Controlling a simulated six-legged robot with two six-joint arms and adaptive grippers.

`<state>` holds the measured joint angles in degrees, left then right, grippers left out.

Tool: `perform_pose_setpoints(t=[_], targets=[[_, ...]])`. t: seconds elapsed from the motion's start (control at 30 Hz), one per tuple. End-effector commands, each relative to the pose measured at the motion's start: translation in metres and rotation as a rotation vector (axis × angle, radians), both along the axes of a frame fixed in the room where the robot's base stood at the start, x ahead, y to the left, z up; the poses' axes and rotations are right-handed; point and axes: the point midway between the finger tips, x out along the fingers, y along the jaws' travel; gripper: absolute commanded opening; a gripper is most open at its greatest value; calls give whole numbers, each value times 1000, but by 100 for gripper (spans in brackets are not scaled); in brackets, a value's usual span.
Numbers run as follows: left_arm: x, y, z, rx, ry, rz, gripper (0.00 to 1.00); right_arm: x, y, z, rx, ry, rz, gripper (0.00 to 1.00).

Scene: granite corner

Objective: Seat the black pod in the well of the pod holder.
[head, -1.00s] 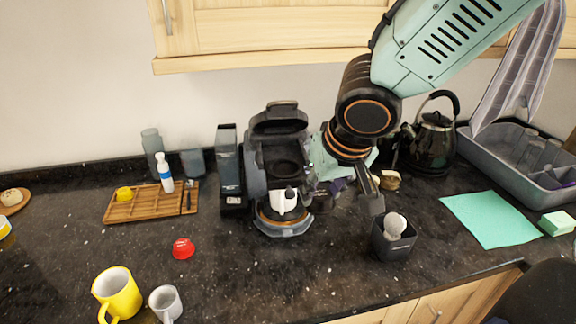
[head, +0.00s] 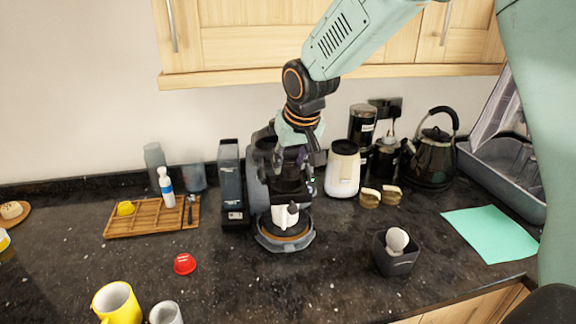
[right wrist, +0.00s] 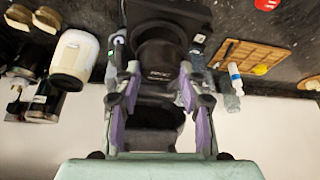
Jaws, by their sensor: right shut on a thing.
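My right gripper (head: 292,165) points down over the coffee machine (head: 256,170), at the place of its pod holder. In the right wrist view its fingers (right wrist: 158,75) are shut on a dark, round thing (right wrist: 158,55), which I take to be the black pod. The holder's well is hidden behind the gripper in the head view. I cannot tell whether the pod touches the well or hangs above it. A white cup (head: 284,216) stands on the machine's base below. My left gripper is not in view.
A cream canister (head: 343,170) stands close to the right of the machine, a dark tall box (head: 230,178) close to the left. A red pod (head: 184,264) lies on the counter in front. A dark caddy (head: 396,258) stands front right. The counter between is clear.

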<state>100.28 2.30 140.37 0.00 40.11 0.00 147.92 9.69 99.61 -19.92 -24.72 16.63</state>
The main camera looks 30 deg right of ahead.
Motion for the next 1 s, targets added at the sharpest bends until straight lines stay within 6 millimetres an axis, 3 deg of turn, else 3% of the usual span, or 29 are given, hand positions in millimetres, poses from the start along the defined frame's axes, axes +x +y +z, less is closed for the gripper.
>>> perform_pose_setpoints(t=[0.23,0.5,0.87,0.9,1.0], targets=[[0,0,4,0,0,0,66,13,-2,-4,0,3,0,22],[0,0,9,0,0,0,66,13,-2,-35,1,3,1,22],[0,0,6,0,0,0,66,13,-2,-40,1,1,0,22],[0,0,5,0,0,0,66,13,-2,-40,1,1,0,41],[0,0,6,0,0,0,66,13,-2,-40,1,1,0,49]])
